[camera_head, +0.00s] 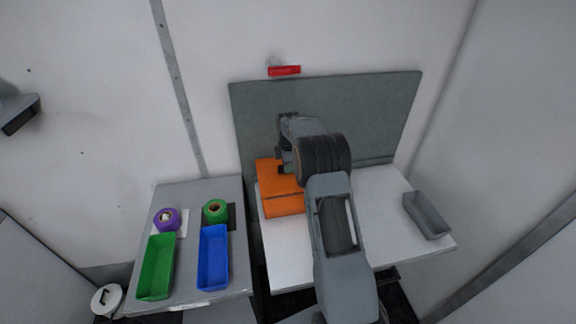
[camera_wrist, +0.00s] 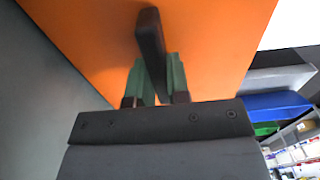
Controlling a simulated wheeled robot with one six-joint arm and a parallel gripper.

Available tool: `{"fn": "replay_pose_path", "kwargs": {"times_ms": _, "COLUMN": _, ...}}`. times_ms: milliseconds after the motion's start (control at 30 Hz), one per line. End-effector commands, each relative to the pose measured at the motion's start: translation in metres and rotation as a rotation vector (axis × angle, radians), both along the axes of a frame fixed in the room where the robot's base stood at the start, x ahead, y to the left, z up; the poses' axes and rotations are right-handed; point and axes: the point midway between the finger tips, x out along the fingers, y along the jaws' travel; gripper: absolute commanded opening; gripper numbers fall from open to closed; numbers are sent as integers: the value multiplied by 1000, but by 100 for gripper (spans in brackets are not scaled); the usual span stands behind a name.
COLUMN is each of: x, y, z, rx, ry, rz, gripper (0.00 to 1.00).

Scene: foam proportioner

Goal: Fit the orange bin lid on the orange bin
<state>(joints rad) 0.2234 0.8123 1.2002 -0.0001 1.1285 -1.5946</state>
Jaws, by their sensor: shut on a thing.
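The orange bin (camera_head: 285,206) stands on the left part of the white table in the head view. The orange bin lid (camera_head: 268,174) is over its top, and my arm hides its right part. I cannot tell whether the lid is fully seated or slightly raised. In the wrist view the flat orange lid (camera_wrist: 215,45) fills the upper middle, with a dark handle (camera_wrist: 150,40) standing out from it. My gripper (camera_wrist: 160,78) has its green-padded fingers shut on that handle. It also shows above the lid in the head view (camera_head: 284,166).
A grey-green panel (camera_head: 262,115) rises behind the white table (camera_head: 380,205). A grey tray (camera_head: 427,215) lies at its right. The left table holds a green bin (camera_head: 156,267), a blue bin (camera_head: 213,257), a purple roll (camera_head: 167,219) and a green roll (camera_head: 215,211).

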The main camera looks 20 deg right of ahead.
Motion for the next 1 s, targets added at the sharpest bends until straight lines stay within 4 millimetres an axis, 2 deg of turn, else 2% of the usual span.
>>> {"fn": "replay_pose_path", "kwargs": {"times_ms": 133, "x": 0, "y": 0, "z": -1, "rx": 0, "ry": 0, "rz": 0, "gripper": 0}}
{"fn": "replay_pose_path", "kwargs": {"times_ms": 167, "x": 0, "y": 0, "z": -1, "rx": 0, "ry": 0, "rz": 0, "gripper": 20}}
{"fn": "replay_pose_path", "kwargs": {"times_ms": 400, "x": 0, "y": 0, "z": -1, "rx": 0, "ry": 0, "rz": 0, "gripper": 42}}
{"fn": "replay_pose_path", "kwargs": {"times_ms": 667, "x": 0, "y": 0, "z": 1, "rx": 0, "ry": 0, "rz": 0, "gripper": 42}}
{"fn": "replay_pose_path", "kwargs": {"times_ms": 867, "x": 1, "y": 0, "z": 23, "rx": -1, "ry": -4, "rz": 0, "gripper": 42}}
{"fn": "replay_pose_path", "kwargs": {"times_ms": 1000, "x": 1, "y": 0, "z": 46, "rx": -1, "ry": -4, "rz": 0, "gripper": 42}}
